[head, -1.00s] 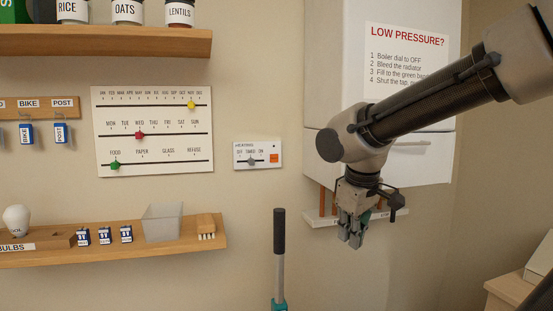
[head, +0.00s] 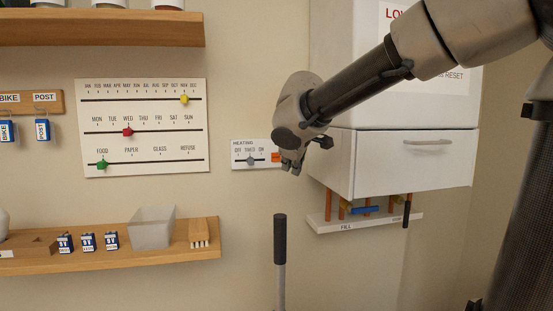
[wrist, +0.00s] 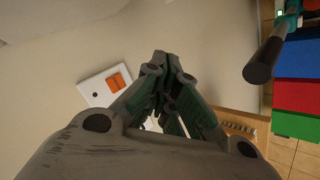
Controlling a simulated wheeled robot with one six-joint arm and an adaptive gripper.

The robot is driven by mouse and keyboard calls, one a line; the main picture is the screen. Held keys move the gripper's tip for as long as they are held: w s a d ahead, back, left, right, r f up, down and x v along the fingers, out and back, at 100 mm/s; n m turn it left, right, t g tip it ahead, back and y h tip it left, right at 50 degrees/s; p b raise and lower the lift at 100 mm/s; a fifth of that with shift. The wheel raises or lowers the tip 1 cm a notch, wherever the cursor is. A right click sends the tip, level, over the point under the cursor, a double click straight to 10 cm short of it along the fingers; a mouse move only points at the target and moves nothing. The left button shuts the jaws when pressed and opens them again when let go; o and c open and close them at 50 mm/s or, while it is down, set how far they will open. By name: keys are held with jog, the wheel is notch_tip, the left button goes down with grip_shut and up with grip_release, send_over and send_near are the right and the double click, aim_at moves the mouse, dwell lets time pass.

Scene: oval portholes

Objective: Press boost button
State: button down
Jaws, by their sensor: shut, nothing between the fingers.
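The white heating panel (head: 240,156) is on the wall, with a grey slider (head: 250,160) at the middle TIMED mark. Its orange button (head: 275,157) is at the panel's right end, partly hidden by my gripper in the head view. My gripper (head: 291,168) is shut and empty, at the panel's right end in the picture. In the wrist view the orange button (wrist: 119,83) shows on the panel (wrist: 92,92), left of my gripper's closed fingertips (wrist: 160,58). I cannot tell how far the fingertips are from the wall; no contact shows.
A white boiler cabinet (head: 410,165) with copper pipes and a small shelf (head: 365,222) below stands to the right. A black-handled pole (head: 280,240) rises below the panel. A calendar slider board (head: 142,150) and a wooden shelf (head: 180,245) are to the left.

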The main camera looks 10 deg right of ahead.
aim_at(276, 157)
jog(key=w, duration=0.8)
jog(key=shift+w, duration=0.4)
jog(key=shift+w, duration=0.15)
dwell(1.2)
jog(key=shift+w, duration=0.25)
jog(key=shift+w, duration=0.4)
dwell(0.6)
dwell(0.4)
jog(key=shift+s, duration=0.8)
jog(key=shift+s, duration=0.1)
